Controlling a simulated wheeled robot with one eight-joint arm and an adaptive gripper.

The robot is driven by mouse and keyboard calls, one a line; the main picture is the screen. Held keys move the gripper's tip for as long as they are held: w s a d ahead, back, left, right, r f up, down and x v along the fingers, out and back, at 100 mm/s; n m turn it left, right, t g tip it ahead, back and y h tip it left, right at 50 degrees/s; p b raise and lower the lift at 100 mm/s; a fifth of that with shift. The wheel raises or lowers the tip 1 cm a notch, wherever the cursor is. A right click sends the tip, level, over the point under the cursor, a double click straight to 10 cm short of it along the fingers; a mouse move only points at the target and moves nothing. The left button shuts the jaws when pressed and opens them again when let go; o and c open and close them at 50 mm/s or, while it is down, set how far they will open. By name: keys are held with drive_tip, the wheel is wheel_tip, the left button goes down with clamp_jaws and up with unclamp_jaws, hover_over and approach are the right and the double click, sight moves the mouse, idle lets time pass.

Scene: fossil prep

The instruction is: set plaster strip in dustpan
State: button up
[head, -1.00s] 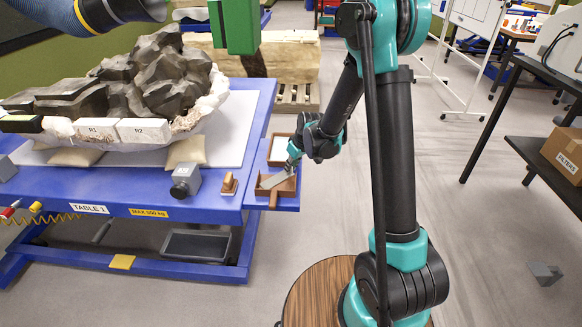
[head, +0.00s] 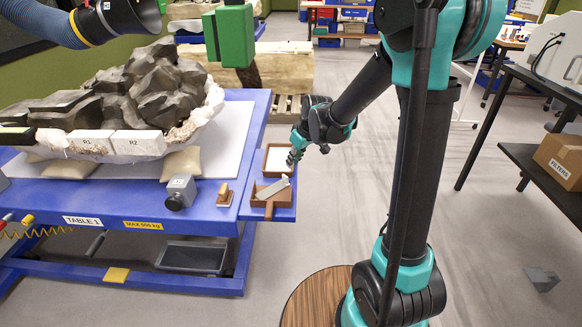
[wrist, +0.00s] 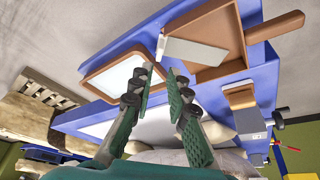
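The brown dustpan (head: 262,202) sits on the blue side shelf of Table 1, with its handle toward the front. The pale grey plaster strip (head: 274,187) lies tilted in it, one end up on the rim. In the wrist view the strip (wrist: 195,53) lies across the dustpan (wrist: 222,70), one end at the side near the white-lined tray. My gripper (head: 293,158) is behind the dustpan, over the tray's edge. In the wrist view the gripper (wrist: 158,76) has its fingers apart with nothing between them, clear of the strip.
The brown tray with a white bottom (head: 279,159) stands just behind the dustpan. A small wooden brush (head: 225,195) and a grey block-shaped device (head: 181,191) stand on the table to the left. The fossil (head: 150,90) fills the table behind.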

drive_tip(key=s+d+f+m+h, duration=0.1)
drive_tip(key=s+d+m, duration=0.3)
drive_tip(key=s+d, duration=0.5)
drive_tip(key=s+d+f+m+h, duration=0.2)
drive_tip(key=s+d+m, duration=0.2)
drive_tip(key=s+d, duration=0.5)
drive_tip(key=s, duration=0.6)
drive_tip(key=shift+d+m+t, duration=0.3)
drive_tip(key=shift+d+t, duration=0.1)
